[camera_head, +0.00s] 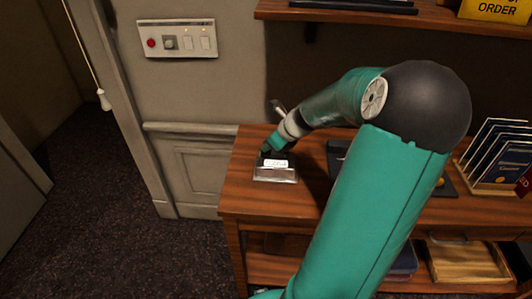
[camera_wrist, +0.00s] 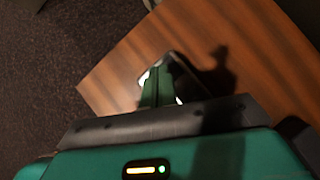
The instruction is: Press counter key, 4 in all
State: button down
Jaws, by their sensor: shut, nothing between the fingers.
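The counter (camera_head: 275,174) is a small dark box with a white label and a silvery front face, on the left end of the wooden desk. Its number cannot be read. My gripper (camera_head: 266,149) is shut and empty, its tip at the back left of the counter's top. Whether the tip touches the key cannot be told, as the key is hidden. In the wrist view my shut fingers (camera_wrist: 157,86) point down over the counter (camera_wrist: 183,78), which is mostly covered by them.
The desk (camera_head: 240,196) ends just left of the counter. A dark device (camera_head: 338,156) lies to the right, partly behind my arm. A brochure rack (camera_head: 497,158) stands at far right. A wall panel (camera_head: 177,39) with a red button and switches is at upper left.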

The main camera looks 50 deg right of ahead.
aim_at(268, 155)
jog(key=shift+d+r+n, duration=0.15)
jog(key=shift+r+n, duration=0.25)
jog(key=shift+n, duration=0.1)
notch_tip(268, 155, up, 7)
jog(key=w+n+t+h, duration=0.1)
jog(key=n+h, duration=0.1)
jog(key=n, duration=0.2)
jog(key=shift+d+t+h, duration=0.3)
jog(key=shift+f, duration=4.4)
jog(key=shift+f, duration=0.2)
jog(key=shift+f, duration=0.25)
